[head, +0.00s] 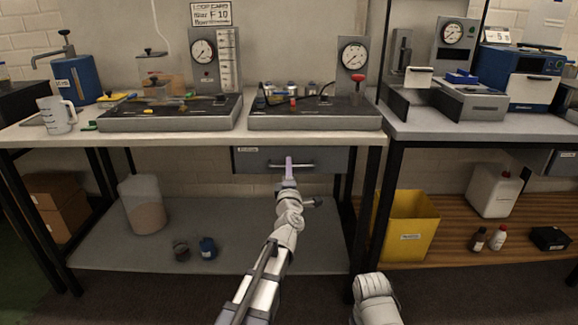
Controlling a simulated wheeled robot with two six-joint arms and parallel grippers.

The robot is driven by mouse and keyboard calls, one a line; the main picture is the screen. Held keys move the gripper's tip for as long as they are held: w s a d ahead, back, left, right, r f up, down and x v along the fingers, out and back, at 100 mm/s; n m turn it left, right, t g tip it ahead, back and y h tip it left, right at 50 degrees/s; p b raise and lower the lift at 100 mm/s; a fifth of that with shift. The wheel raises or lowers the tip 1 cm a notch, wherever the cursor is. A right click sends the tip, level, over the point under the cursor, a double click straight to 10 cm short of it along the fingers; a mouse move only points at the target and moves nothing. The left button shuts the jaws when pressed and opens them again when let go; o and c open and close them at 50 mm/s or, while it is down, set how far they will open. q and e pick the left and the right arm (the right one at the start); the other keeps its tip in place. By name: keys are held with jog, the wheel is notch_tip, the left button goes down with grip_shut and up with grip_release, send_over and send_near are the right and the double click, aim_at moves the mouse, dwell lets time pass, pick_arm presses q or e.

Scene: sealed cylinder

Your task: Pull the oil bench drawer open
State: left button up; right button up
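The grey drawer (250,161) hangs under the left bench top, with a small label at its upper left. Its front looks flush under the bench, so it appears closed. A thin horizontal bar handle (304,165) runs across the drawer front. My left gripper (289,163), with purplish fingers, is at the handle's left part and overlaps it in the picture. I cannot tell whether the fingers are closed around the bar or just in front of it. Of my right arm only a white link shows at the bottom; its gripper is out of view.
The bench top (190,138) carries two gauge rigs and a measuring jug (56,116). A yellow bin (408,226) stands right of the bench leg. Space before the drawer looks clear.

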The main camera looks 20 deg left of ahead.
pick_arm(q)
jog(key=shift+w+a, duration=0.1)
jog(key=shift+w, duration=0.25)
jog(key=shift+c, duration=0.3)
grip_shut()
dwell(0.9)
